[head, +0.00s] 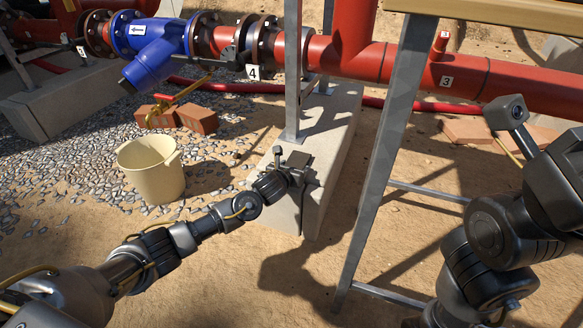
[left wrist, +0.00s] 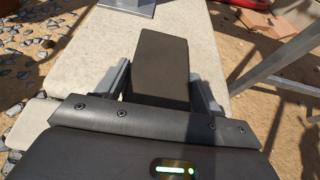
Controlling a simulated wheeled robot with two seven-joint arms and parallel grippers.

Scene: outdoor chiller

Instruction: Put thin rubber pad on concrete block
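The thin rubber pad (head: 298,160) is a dark, flat rectangle. In the left wrist view the pad (left wrist: 160,62) lies between the two fingers of my left gripper (left wrist: 160,82), which look closed on its sides. In the head view my left gripper (head: 299,168) is over the near end of the pale concrete block (head: 335,140). The block's top (left wrist: 92,62) shows beneath and around the pad in the left wrist view. I cannot tell whether the pad touches the block. My right arm is at the right; its fingers are not visible.
A metal post (head: 292,70) stands on the block behind the pad. A cream bucket (head: 152,172) stands left on gravel, near bricks (head: 197,118). Red pipes (head: 480,80) with a blue fitting (head: 155,45) cross the back. A metal table leg (head: 385,150) stands right of the block.

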